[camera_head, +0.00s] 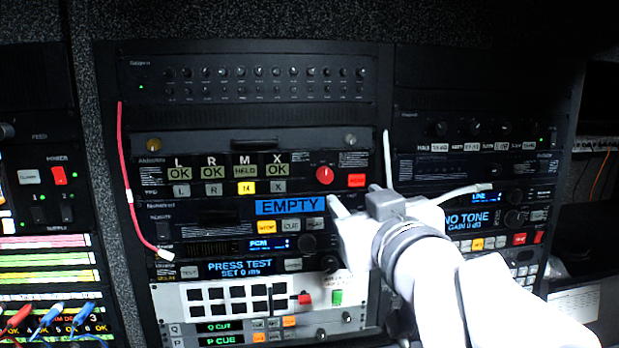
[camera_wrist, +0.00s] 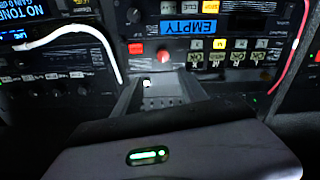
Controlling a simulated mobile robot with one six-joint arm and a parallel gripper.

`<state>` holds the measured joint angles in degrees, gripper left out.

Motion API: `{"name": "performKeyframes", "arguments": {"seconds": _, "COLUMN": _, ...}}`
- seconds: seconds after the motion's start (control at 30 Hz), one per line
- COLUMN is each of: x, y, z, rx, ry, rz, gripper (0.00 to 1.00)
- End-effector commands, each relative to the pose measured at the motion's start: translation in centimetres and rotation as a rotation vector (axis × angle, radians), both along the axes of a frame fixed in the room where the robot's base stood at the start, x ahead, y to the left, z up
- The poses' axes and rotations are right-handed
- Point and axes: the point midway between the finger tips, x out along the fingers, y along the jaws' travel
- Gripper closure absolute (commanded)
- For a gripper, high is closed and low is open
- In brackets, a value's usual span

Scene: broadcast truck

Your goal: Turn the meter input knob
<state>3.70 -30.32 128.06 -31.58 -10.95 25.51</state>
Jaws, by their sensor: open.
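I cannot read which control is the meter input knob. In the head view, a dark knob (camera_head: 307,243) sits right of the blue PGM-like display (camera_head: 270,243), and another dark knob (camera_head: 515,196) sits right of the LINE display (camera_head: 478,197). A red round knob (camera_head: 325,175) is above the EMPTY display (camera_head: 290,206); it also shows in the wrist view (camera_wrist: 162,56). My gripper (camera_head: 352,200) is open and empty in front of the left rack's right edge, lower right of the red knob. In the wrist view its fingers (camera_wrist: 160,88) point toward the panel; contact is not visible.
A red cable (camera_head: 125,170) hangs along the left rack's left edge. A white cable (camera_head: 460,192) crosses the right rack by the LINE unit and shows in the wrist view (camera_wrist: 75,30). A white button panel (camera_head: 175,302) is below. My arm hides part of the racks.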

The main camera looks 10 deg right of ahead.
Motion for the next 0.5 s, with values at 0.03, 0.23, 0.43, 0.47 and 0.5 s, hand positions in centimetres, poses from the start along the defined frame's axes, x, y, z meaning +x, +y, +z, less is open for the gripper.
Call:
{"name": "performKeyframes", "arguments": {"seconds": 0.03, "x": 1.7, "y": 0.1, "z": -0.9, "rx": 0.002, "ry": 0.003, "rz": 0.001, "gripper": 0.51}}
{"name": "performKeyframes", "arguments": {"seconds": 0.23, "x": 7.8, "y": 0.2, "z": -0.5, "rx": 0.002, "ry": 0.005, "rz": -0.001, "gripper": 0.51}}
{"name": "performKeyframes", "arguments": {"seconds": 0.43, "x": 11.9, "y": 0.3, "z": 0.0, "rx": 0.002, "ry": 0.003, "rz": -0.002, "gripper": 0.51}}
{"name": "performKeyframes", "arguments": {"seconds": 0.47, "x": 12.3, "y": 0.3, "z": 0.0, "rx": 0.002, "ry": 0.003, "rz": -0.001, "gripper": 0.51}}
{"name": "performKeyframes", "arguments": {"seconds": 0.5, "x": 12.7, "y": 0.3, "z": 0.0, "rx": 0.002, "ry": 0.003, "rz": -0.002, "gripper": 0.51}}
